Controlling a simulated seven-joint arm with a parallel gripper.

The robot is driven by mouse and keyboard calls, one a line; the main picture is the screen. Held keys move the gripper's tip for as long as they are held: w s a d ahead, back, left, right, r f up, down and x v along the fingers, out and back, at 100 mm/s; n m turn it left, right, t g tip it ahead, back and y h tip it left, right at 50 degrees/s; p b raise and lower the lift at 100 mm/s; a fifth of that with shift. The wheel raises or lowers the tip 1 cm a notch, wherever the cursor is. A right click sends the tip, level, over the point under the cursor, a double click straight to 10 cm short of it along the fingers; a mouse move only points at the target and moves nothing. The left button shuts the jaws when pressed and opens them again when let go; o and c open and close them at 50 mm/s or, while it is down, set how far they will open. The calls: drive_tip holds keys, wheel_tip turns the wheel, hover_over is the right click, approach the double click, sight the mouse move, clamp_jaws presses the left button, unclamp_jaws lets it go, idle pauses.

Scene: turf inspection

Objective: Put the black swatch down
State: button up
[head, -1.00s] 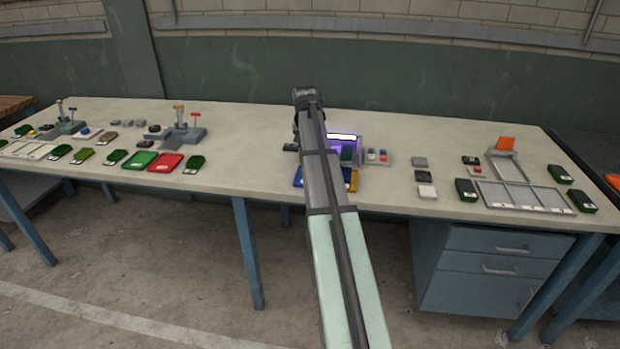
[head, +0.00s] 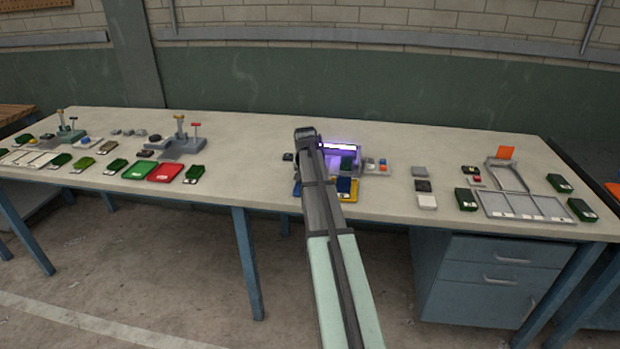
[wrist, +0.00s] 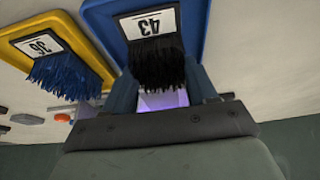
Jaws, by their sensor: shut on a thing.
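The black swatch (wrist: 158,62), a dark tuft with a white tag reading 43, is in the wrist view between the fingers of my gripper (wrist: 163,78). My gripper is shut on it. A blue tray (wrist: 202,18) lies behind the swatch; I cannot tell whether the two touch. In the head view my arm hides the swatch and gripper, and only a sliver of the blue tray (head: 297,190) shows. Beside it a yellow tray (wrist: 20,24) holds a blue swatch (wrist: 62,78) tagged 36; the yellow tray also shows in the head view (head: 349,196).
Small blocks (head: 425,186) and a grey compartment tray (head: 525,206) lie to the right. Bare bench top (head: 245,190) is free to the left.

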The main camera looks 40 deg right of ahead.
drive_tip(key=shift+f, duration=0.3)
drive_tip(key=shift+f, duration=0.1)
drive_tip(key=o, duration=0.8)
drive_tip(key=v, duration=1.2)
